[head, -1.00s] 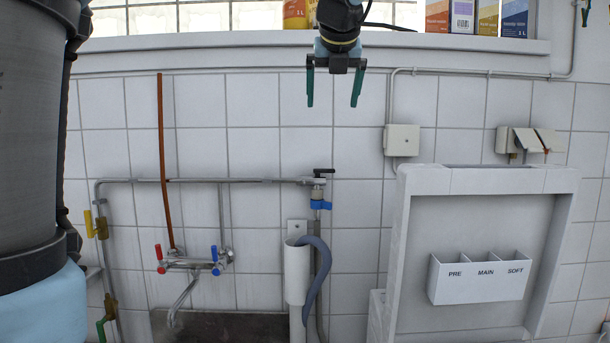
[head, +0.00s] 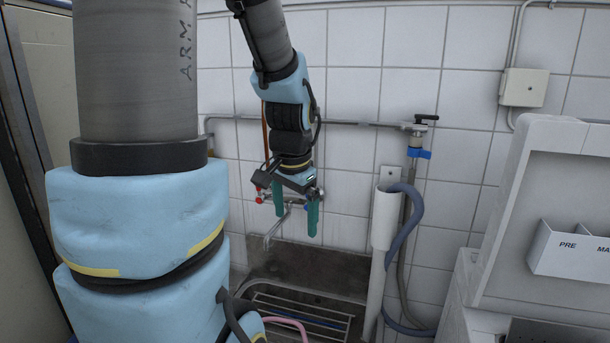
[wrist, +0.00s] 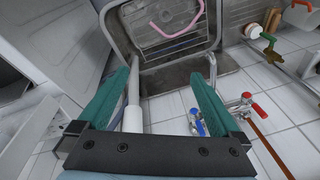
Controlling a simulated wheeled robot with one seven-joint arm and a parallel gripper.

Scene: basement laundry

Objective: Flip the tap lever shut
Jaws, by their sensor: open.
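My gripper (head: 296,210) is open and empty, with teal fingers pointing down in front of the wall mixer tap above the sink. It also shows in the wrist view (wrist: 168,92). The mixer's red handle (head: 260,197) is left of the fingers, and its spout (head: 275,230) hangs below; the body is partly hidden by my gripper. In the wrist view the red handle (wrist: 246,97) and blue handle (wrist: 197,122) lie near the right finger. A pipe valve with a black lever (head: 427,118) and blue part (head: 418,153) is farther right. A green-levered brass valve (wrist: 267,42) shows at upper right.
The sink (head: 300,262) with a wire rack (head: 300,312) is below. A white standpipe (head: 384,220) with a grey-blue hose (head: 416,225) stands right of my gripper. A white machine (head: 520,190) with a labelled dispenser (head: 575,250) is farther right.

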